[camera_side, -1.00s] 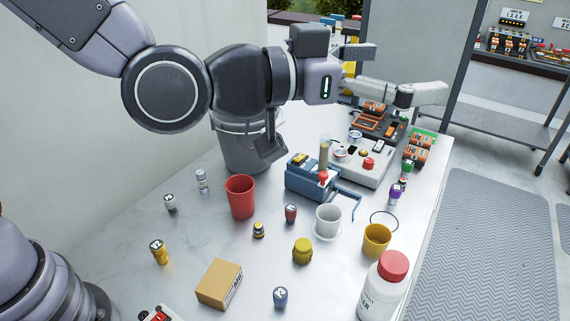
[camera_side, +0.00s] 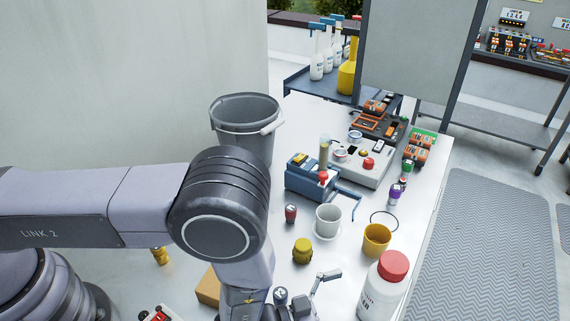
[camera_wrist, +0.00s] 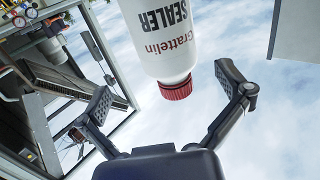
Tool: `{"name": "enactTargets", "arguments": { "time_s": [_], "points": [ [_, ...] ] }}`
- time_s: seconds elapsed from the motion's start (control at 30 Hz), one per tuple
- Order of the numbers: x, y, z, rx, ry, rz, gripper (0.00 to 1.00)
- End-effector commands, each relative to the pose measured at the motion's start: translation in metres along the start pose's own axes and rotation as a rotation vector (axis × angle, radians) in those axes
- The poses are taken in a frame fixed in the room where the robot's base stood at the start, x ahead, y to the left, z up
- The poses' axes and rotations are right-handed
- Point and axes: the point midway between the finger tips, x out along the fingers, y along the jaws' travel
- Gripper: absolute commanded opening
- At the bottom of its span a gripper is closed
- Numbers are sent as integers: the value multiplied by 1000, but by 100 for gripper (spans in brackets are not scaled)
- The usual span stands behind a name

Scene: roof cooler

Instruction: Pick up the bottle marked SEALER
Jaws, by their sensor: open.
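The SEALER bottle (camera_side: 382,290) is white with a red cap and stands upright at the front right of the table in the side view. In the wrist view the bottle (camera_wrist: 160,35) appears upside down, with its "Grattelin SEALER" label readable and its cap pointing toward my gripper. My gripper (camera_wrist: 167,85) is open, with one finger on each side of the bottle in that picture. In the side view my gripper is low at the bottom edge, left of the bottle with a gap between them; its lower part is cut off.
A yellow cup (camera_side: 376,240), a white cup (camera_side: 328,218) and a yellow knobbed jar (camera_side: 302,251) stand near the bottle. A cardboard box (camera_side: 208,287) is partly behind my arm. A grey bucket (camera_side: 245,112) and a blue tool (camera_side: 312,178) are farther back.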

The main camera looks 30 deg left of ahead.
Motion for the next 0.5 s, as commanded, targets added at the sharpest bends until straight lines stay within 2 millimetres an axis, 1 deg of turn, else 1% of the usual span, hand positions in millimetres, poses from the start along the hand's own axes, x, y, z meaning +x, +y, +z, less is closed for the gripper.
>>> {"name": "enactTargets", "arguments": {
  "time_s": [0.27, 0.4, 0.5],
  "points": [
    [30, -3, -1, -1, 3, -2, 100],
    [52, -8, -4, -1, 4, -2, 100],
    [65, -8, -4, 0, 4, -1, 100]
  ]
}}
